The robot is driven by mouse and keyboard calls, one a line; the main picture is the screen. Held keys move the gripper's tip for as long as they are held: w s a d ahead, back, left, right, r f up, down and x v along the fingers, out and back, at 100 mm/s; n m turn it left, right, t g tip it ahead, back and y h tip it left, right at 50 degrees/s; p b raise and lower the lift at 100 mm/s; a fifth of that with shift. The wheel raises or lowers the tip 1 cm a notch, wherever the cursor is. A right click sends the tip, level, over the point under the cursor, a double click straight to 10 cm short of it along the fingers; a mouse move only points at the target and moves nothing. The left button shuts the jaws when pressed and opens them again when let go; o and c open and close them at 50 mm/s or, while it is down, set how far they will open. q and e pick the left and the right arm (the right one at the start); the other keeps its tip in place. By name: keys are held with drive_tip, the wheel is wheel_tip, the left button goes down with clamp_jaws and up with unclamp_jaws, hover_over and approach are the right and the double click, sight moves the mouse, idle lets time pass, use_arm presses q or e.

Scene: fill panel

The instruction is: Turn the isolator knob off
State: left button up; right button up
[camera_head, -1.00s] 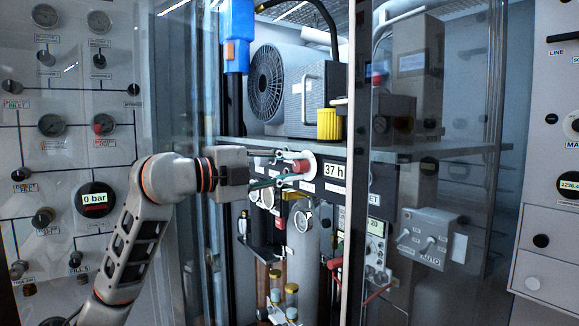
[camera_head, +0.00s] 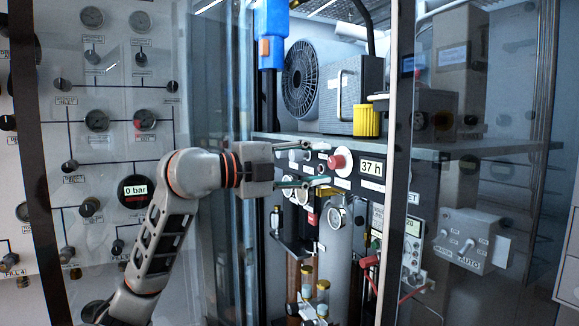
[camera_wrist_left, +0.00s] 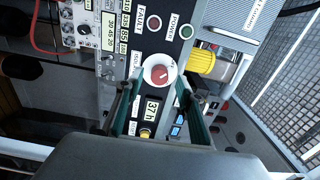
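The isolator knob is a red knob (camera_head: 340,161) on a white round plate, set in a dark panel behind the glass-sided frame. It also shows in the left wrist view (camera_wrist_left: 159,74), where its face is toward the camera. My left gripper (camera_head: 324,163) points at it from the left, with its two green-edged fingers spread, one higher and one lower. In the left wrist view the fingers (camera_wrist_left: 159,88) stand on either side of the knob's plate, with a gap to the red knob. I cannot tell its marked position. My right gripper is out of view.
A yellow cap (camera_head: 367,120) and a grey fan box (camera_head: 330,88) stand on the shelf above the knob. A display reading 37 h (camera_head: 372,168) is just right of it. A vertical frame post (camera_head: 397,150) stands to the right. Gauges and cylinders are below.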

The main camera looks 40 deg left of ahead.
use_arm(q)
drive_tip(key=v, duration=1)
drive_tip(key=shift+d, duration=0.1)
